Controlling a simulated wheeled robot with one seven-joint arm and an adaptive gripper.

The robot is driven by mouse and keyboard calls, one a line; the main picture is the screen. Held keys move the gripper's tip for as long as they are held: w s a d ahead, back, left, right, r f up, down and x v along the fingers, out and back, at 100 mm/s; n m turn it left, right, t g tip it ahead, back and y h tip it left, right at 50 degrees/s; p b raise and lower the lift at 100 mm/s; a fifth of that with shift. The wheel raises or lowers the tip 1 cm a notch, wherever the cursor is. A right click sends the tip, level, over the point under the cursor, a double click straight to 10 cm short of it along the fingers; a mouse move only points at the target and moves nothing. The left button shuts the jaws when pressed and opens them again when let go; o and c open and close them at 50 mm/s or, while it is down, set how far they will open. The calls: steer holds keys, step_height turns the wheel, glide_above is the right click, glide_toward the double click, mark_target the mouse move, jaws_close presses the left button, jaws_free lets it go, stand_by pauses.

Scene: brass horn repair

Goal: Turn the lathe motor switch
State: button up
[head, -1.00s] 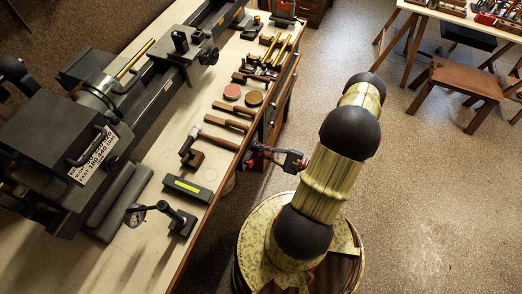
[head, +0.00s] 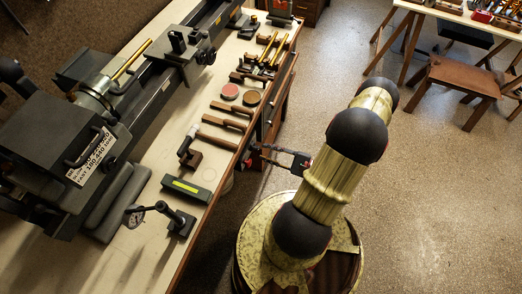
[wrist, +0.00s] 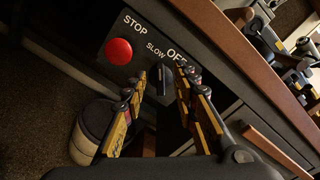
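The motor switch is a small dark knob (wrist: 161,78) on a dark control panel on the bench front in the wrist view. The labels OFF and SLOW are printed near it, and a red button (wrist: 118,51) under the word STOP is to its left. My gripper (wrist: 161,84) is open, its yellow-and-black fingers on either side of the knob. I cannot tell whether either finger touches it. In the head view my gripper (head: 275,157) reaches in at the bench's front edge, and the knob cannot be made out there.
The lathe (head: 150,75) stands on the bench, with mallets, pads and a dial gauge on its stand (head: 180,222) along the front. A pale round container (wrist: 90,130) stands below the panel. A brown stool (head: 462,88) is at upper right; the floor between is clear.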

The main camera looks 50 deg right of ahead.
steer(key=v, duration=0.8)
steer(key=shift+s, duration=0.1)
steer(key=shift+f, duration=0.1)
stand_by(0.3)
